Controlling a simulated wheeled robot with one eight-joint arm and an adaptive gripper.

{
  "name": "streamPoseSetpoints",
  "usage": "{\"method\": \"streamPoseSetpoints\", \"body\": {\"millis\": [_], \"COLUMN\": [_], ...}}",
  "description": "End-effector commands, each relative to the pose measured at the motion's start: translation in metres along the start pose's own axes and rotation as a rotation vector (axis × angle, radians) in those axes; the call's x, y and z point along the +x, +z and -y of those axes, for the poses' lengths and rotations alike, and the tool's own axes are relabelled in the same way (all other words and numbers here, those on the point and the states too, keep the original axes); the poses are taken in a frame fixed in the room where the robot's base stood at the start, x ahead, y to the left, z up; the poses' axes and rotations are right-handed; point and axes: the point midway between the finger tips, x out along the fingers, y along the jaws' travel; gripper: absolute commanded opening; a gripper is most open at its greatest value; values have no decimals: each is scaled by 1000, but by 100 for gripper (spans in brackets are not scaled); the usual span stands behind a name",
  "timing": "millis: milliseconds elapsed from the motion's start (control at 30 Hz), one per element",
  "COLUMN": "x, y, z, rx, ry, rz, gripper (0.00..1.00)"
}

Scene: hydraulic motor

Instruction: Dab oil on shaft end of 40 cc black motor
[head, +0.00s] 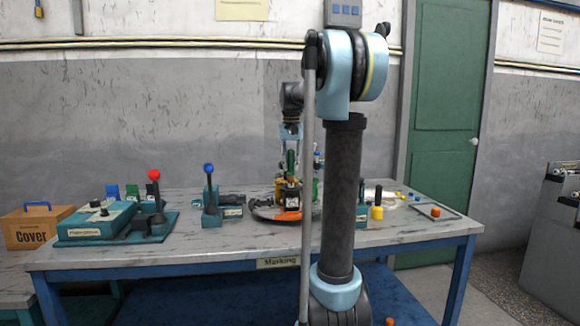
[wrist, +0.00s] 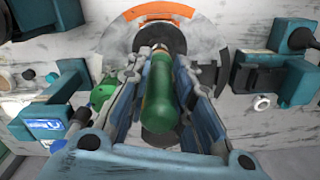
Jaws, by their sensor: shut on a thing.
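My gripper (head: 290,150) is shut on a green bottle (wrist: 160,105), seen between both fingers in the wrist view, where the gripper (wrist: 160,65) also shows. The bottle's narrow end points to a dark round part (wrist: 178,36) at the top of that view. In the head view the green bottle (head: 291,160) hangs upright just above a black motor (head: 291,198) with a pale label and orange parts. The motor stands on a round grey and orange plate (head: 265,211). The shaft end is hidden, and I cannot tell whether the bottle touches it.
A red-knobbed lever (head: 154,176) and a blue-knobbed lever (head: 208,170) stand left on the marble table (head: 160,255). A yellow-and-black piece (head: 377,204) and a small tray (head: 436,213) are at the right. A "Cover" box (head: 38,228) is far left. My arm column hides part of the table.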

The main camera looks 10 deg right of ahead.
Motion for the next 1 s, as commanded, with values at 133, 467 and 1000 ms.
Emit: {"method": "streamPoseSetpoints", "body": {"millis": [133,467,1000], "x": [1,-17,-52], "y": [1,0,0], "z": [0,0,0], "rx": [0,0,0], "ry": [0,0,0], "rz": [1,1,0], "gripper": [0,0,0]}}
